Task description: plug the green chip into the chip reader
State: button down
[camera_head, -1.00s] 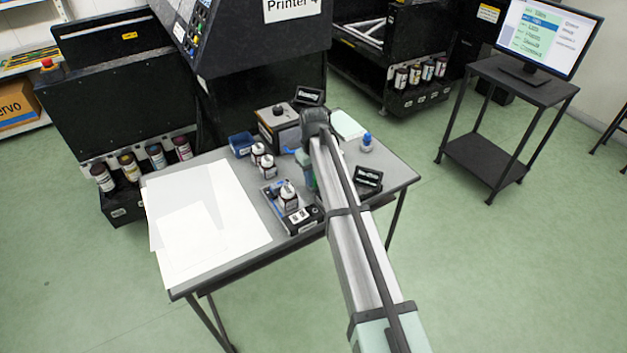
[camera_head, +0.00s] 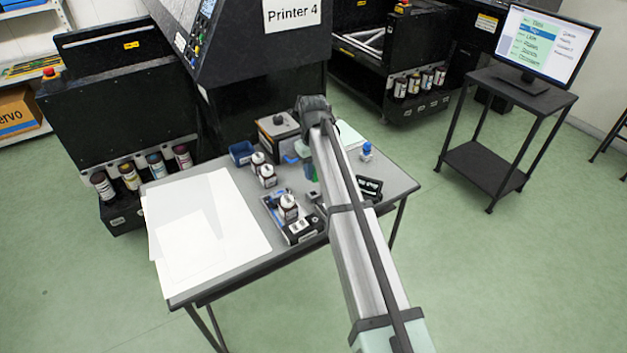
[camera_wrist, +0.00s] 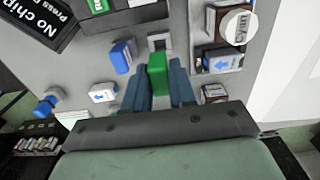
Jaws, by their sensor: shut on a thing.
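The green chip (camera_wrist: 157,80) is held between the blue fingers of my gripper (camera_wrist: 157,63) in the wrist view. A grey socket with a dark slot (camera_wrist: 160,42), apparently part of the chip reader, lies just above the chip's far end in the picture. I cannot tell whether they touch or whether the chip is in the slot. A black display (camera_wrist: 40,22) at the upper left reads "No chip". In the head view my arm hides most of the gripper, and a bit of green (camera_head: 313,172) shows beside it.
A blue chip (camera_wrist: 122,56) and a white piece with a blue arrow (camera_wrist: 103,92) lie left of my fingers. A tray with a bottle (camera_wrist: 234,26) stands close on the right. White sheets (camera_head: 195,235) cover the table's left side. A blue-capped bottle (camera_head: 366,150) stands behind.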

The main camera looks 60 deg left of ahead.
jog(key=shift+r, duration=3.4)
jog(key=shift+d, duration=0.1)
jog(key=shift+w+d+f, duration=0.15)
jog(key=shift+d+f, duration=1.15)
jog(key=shift+f, duration=0.35)
jog(key=shift+w+d+f, duration=0.2)
jog(key=shift+d+f, duration=1.1)
jog(key=shift+f, duration=0.4)
jog(key=shift+w+d+f, duration=0.15)
jog(key=shift+d+f, duration=1.15)
jog(key=shift+f, duration=0.35)
jog(key=shift+f, duration=0.7)
jog(key=shift+c, duration=2.3)
grip_release()
jog(key=shift+r, duration=0.25)
